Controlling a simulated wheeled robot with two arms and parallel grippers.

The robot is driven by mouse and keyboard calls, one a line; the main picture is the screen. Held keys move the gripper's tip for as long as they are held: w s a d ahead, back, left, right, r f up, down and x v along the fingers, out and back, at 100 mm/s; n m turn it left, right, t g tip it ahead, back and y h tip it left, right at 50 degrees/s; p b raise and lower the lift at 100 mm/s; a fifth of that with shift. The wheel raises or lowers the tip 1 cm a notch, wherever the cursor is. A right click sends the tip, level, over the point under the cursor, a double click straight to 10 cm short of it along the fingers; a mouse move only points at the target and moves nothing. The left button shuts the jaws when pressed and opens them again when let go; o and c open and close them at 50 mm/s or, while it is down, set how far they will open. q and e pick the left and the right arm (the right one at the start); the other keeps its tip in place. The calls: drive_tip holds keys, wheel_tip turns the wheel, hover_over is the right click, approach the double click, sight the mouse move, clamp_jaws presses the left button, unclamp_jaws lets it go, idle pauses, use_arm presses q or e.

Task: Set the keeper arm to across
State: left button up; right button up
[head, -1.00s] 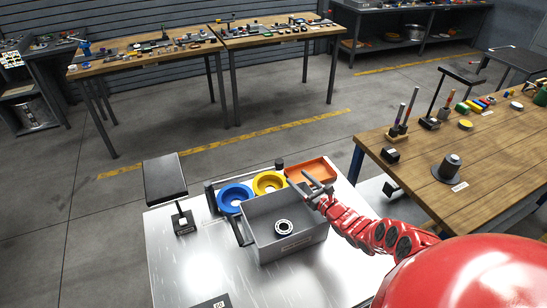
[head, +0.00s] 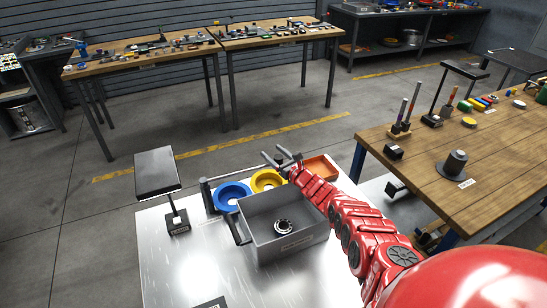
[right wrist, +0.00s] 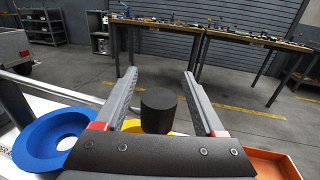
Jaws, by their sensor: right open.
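The keeper arm seems to be the grey bar (head: 228,176) along the back of the cart, behind the blue and yellow bowls. In the right wrist view a dark upright cylinder (right wrist: 158,110), which looks like its knob, stands between my fingers. My right gripper (head: 275,155) is open at the bar's right end, and its two fingers also show in the right wrist view (right wrist: 160,88). They lie on either side of the cylinder with gaps. In the head view the gripper hides the knob. A label partly reading "PER A" (right wrist: 88,148) is half covered. My left gripper is out of view.
The blue bowl (head: 232,193) and yellow bowl (head: 266,180) sit close in front of the bar. A grey bin (head: 255,229) holding a ring part (head: 283,227) and an orange tray (head: 322,165) are near my arm. A black panel on a stand (head: 158,172) is at left.

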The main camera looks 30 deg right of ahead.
drive_tip(key=shift+w+a, duration=0.1)
clamp_jaws()
idle(0.3)
idle(1.1)
